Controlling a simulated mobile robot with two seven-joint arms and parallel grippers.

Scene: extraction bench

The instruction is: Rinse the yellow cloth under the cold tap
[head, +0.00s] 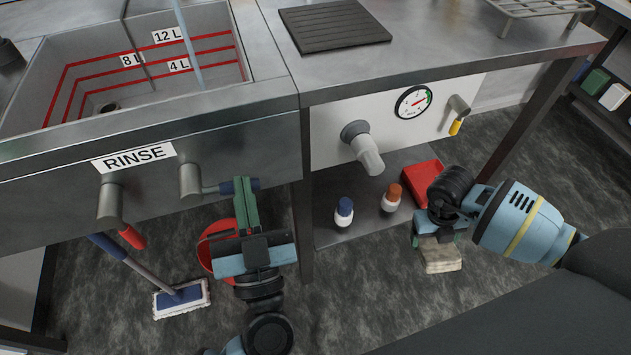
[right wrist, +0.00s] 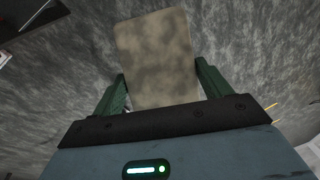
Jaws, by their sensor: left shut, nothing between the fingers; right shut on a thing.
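My right gripper (head: 438,220) is shut on a folded cloth (head: 441,257), held low in front of the bench. In the right wrist view the cloth (right wrist: 158,58) looks dull beige with brownish stains, not clearly yellow. My left gripper (head: 243,185) is shut and empty, its fingertips at the blue-handled lever (head: 210,189) under the RINSE sink; the fingers partly hide the lever. The lever points sideways to the right. The red-handled lever (head: 132,237) slants downward. A pale blue streak like running water (head: 186,45) drops into the rinse sink (head: 258,88).
A gauge (head: 413,102), a grey spout (head: 363,146) and a yellow-handled valve (head: 457,118) are on the bench front. Two small bottles (head: 344,211) (head: 391,198) and a red tray (head: 420,176) are on the lower shelf. A mop (head: 181,298) and a red bucket (head: 207,254) are below the sink.

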